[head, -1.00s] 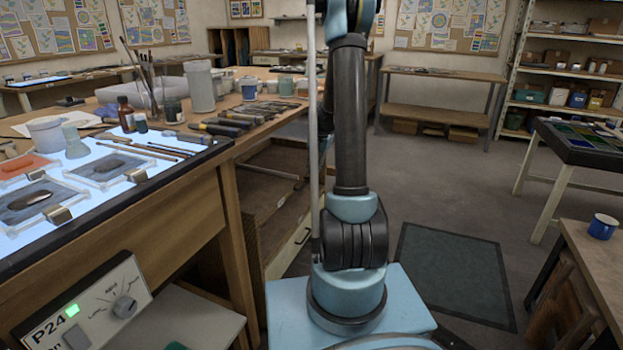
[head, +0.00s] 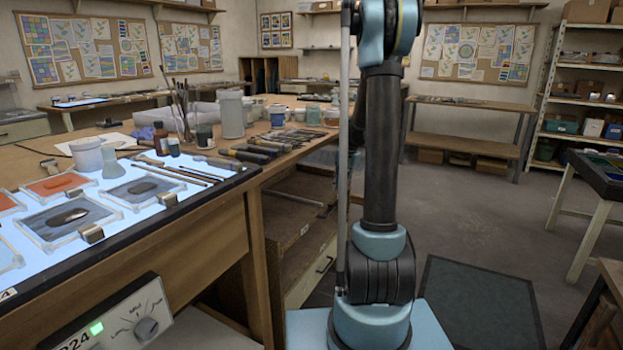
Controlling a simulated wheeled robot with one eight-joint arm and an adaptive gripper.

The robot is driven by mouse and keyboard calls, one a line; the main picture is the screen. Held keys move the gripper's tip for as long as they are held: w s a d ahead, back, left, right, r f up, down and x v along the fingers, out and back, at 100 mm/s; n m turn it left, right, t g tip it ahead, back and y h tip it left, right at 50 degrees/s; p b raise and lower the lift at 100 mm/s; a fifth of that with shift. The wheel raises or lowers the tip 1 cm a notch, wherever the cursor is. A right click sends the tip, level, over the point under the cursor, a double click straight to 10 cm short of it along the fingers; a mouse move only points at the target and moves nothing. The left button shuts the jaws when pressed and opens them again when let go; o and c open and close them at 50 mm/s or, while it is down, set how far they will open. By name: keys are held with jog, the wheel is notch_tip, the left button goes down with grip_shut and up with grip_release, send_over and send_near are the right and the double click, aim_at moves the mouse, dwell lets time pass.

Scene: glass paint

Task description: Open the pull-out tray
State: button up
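Under the wooden workbench (head: 236,240), a brown wooden tray or drawer unit (head: 297,232) shows as a shallow open compartment. Below it is a lighter front panel with a dark handle (head: 324,264). I cannot tell for sure which of these is the pull-out tray, or how far it is out. My arm stands just right of it and hides its right side. The arm runs up out of the top of the picture, with a dark part of it behind the upright link. My gripper is not visible.
A lit glass panel (head: 100,222) with framed glass pieces covers the near bench top. Brushes, jars and several tools lie farther back. A control box (head: 118,325) with a green light sits below the panel. Grey floor (head: 450,220) is clear right of my arm, with a dark mat (head: 480,305).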

jog(key=s+a+r+n, duration=0.2)
jog(key=s+r, duration=0.2)
jog(key=s, duration=0.7)
jog(key=s+a+r+n, duration=0.1)
jog(key=s+r, duration=0.2)
jog(key=s, duration=0.8)
jog(key=s+f+n+t+h, duration=0.1)
jog(key=s+f+n, duration=0.15)
jog(key=s, duration=0.65)
jog(key=s+f+n+h, duration=0.1)
jog(key=s+f, duration=0.3)
jog(key=s, duration=0.5)
jog(key=w+r+m, duration=0.2)
jog(key=w+r, duration=0.5)
jog(key=w, duration=0.2)
jog(key=m+g+y, duration=0.1)
jog(key=m+y, duration=0.1)
jog(key=m, duration=0.3)
send_over(330, 212)
jog(key=s+d, duration=0.2)
jog(key=d, duration=0.1)
notch_tip(330, 212, down, 4)
jog(key=a+f, duration=0.1)
jog(key=f, duration=0.4)
jog(key=w+a+f, duration=0.1)
jog(key=f, duration=0.5)
jog(key=w+f, duration=0.1)
jog(key=f, duration=0.4)
jog(key=shift+a+f, duration=0.15)
jog(key=shift+a, duration=0.25)
